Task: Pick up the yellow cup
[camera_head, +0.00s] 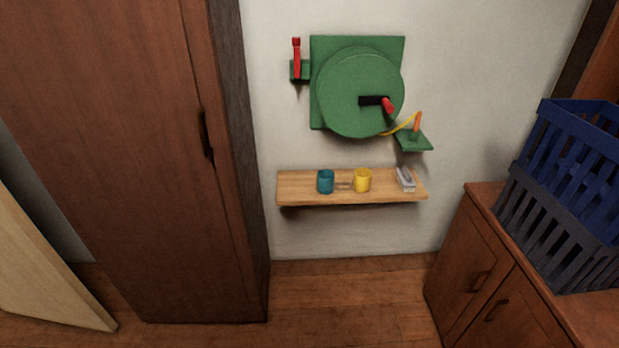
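The yellow cup (363,180) stands upright on a narrow wooden wall shelf (300,192), a little right of the shelf's middle. A teal cup (325,181) stands to its left, with a small gap between them. A small brownish item (344,185), too small to make out, lies between the two cups. My gripper is not in the head view, and nothing touches the yellow cup.
A grey-white item (405,179) sits at the shelf's right end. A green wall device (360,90) hangs above. A tall brown cabinet (120,150) stands left; a low cabinet (480,260) bearing stacked blue and grey crates (570,160) stands right. The floor between is clear.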

